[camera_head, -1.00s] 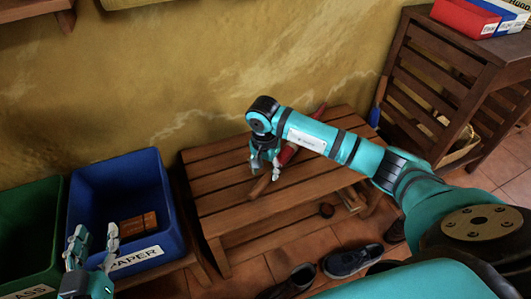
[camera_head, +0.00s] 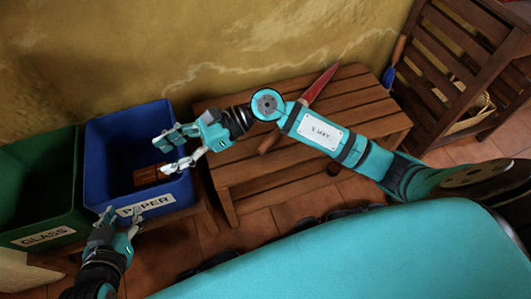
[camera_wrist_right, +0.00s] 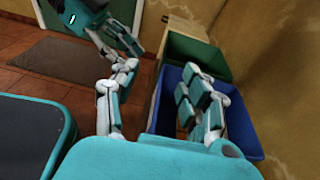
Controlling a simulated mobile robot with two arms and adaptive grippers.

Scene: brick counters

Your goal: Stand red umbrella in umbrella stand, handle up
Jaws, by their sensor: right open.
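The red umbrella (camera_head: 319,86) lies on the slatted wooden bench (camera_head: 240,180), with its wooden handle (camera_head: 268,144) toward the bench's front. My right forearm hides its middle part. My right gripper (camera_head: 166,155) is open and empty, over the blue bin's right side, apart from the umbrella. Its spread fingers also show in the right wrist view (camera_wrist_right: 148,90). My left gripper (camera_head: 121,217) is open and empty in front of the blue bin. It also shows in the right wrist view (camera_wrist_right: 122,55). I cannot make out an umbrella stand.
A blue bin (camera_head: 110,118) labelled PAPER, with a brown block (camera_head: 146,176) in it, stands left of the bench. A green bin (camera_head: 40,160) labelled GLASS is beside it. A slatted wooden rack (camera_head: 450,85) stands at right. Dark shoes lie in front of the bench.

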